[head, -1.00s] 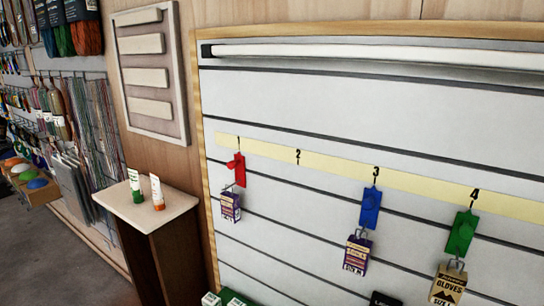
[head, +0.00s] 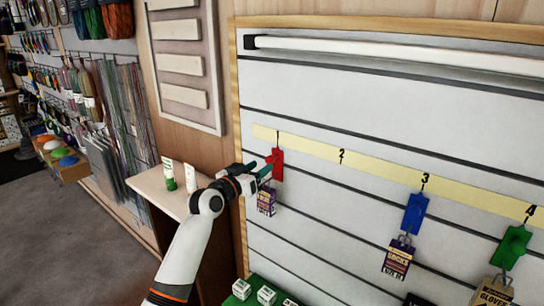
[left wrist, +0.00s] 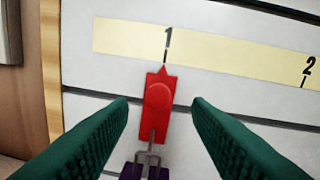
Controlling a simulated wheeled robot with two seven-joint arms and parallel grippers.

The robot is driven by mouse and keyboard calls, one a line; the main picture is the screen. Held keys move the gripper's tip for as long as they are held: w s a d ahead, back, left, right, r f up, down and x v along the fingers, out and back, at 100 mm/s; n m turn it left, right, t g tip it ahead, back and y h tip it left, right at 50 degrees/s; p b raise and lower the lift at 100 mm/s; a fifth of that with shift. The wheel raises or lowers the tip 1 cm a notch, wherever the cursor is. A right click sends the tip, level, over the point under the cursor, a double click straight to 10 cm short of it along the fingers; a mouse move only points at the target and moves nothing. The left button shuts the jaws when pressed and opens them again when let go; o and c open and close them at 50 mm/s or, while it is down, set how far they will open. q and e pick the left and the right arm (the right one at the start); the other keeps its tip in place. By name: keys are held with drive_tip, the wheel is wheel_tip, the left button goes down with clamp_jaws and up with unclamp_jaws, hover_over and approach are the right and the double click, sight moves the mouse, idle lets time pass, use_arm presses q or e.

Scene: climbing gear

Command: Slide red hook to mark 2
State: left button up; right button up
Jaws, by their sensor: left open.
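The red hook (head: 275,164) hangs on the slatted wall under mark 1 of the yellow strip (head: 383,174), with a purple package (head: 266,201) on it. In the left wrist view the red hook (left wrist: 157,106) has its pointed top at mark 1 (left wrist: 167,38). Mark 2 (head: 341,157) is to its right, with bare wall below it. My left gripper (head: 262,172) is at the red hook. Its green fingers are open, one on each side of the hook with gaps showing in the left wrist view (left wrist: 158,128). My right gripper is not in view.
A blue hook (head: 414,212) with a package hangs under mark 3, and a green hook (head: 512,246) with a package under mark 4. A small stand (head: 157,190) with two tubes is left of the panel. Small boxes (head: 266,295) sit below.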

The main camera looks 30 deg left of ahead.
sight(268, 161)
use_arm(q)
drive_tip(key=w+p, duration=0.1)
drive_tip(key=w, duration=0.5)
drive_tip(key=shift+c, duration=0.3)
clamp_jaws()
